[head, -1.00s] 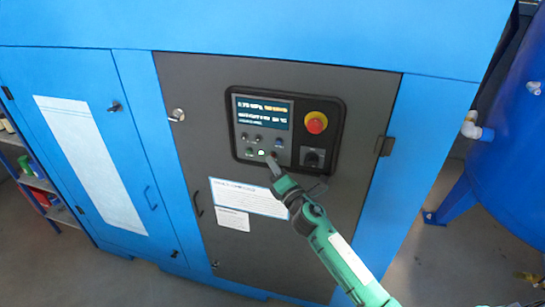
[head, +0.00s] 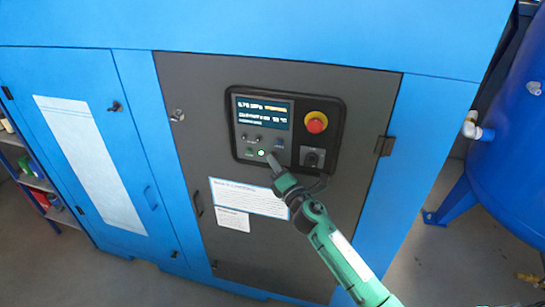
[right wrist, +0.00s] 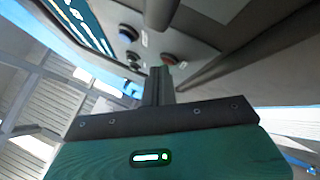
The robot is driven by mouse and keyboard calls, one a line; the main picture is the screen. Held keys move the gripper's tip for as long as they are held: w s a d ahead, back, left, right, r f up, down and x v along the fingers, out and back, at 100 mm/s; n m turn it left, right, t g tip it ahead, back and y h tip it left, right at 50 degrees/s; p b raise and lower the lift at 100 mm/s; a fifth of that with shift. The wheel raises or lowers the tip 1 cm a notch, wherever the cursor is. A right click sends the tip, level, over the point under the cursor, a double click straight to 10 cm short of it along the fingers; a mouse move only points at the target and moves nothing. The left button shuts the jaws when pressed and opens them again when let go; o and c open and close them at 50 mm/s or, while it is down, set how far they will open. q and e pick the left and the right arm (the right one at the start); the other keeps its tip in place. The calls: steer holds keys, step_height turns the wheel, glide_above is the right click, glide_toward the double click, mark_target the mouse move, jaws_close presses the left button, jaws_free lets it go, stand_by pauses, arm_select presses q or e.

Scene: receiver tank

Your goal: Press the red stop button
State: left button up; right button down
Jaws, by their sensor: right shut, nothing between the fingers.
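The red stop button (right wrist: 170,59) shows in the right wrist view as a small red round button on the grey panel, just beyond my fingertips. In the head view my fingers cover its place on the control panel (head: 340,103). My right gripper (head: 272,158) is shut and empty, its tips at the lower edge of the button rows. It also shows in the right wrist view (right wrist: 160,70), with the tips very close to the red button. I cannot tell whether they touch it. My left gripper is not in view.
A larger red mushroom button (head: 316,122) on a yellow base sits to the upper right, above a black rotary switch (head: 312,158). A blue tank (head: 510,150) stands at right.

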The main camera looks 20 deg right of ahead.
steer(key=shift+s+a, duration=0.45)
steer(key=shift+s, duration=0.25)
steer(key=s+a, duration=0.1)
steer(key=s, duration=0.1)
steer(key=s+a, duration=0.1)
steer(key=s, duration=0.1)
steer(key=shift+a+p, duration=0.3)
steer(key=shift+a, duration=0.1)
steer(key=shift+f, duration=0.1)
stand_by(0.5)
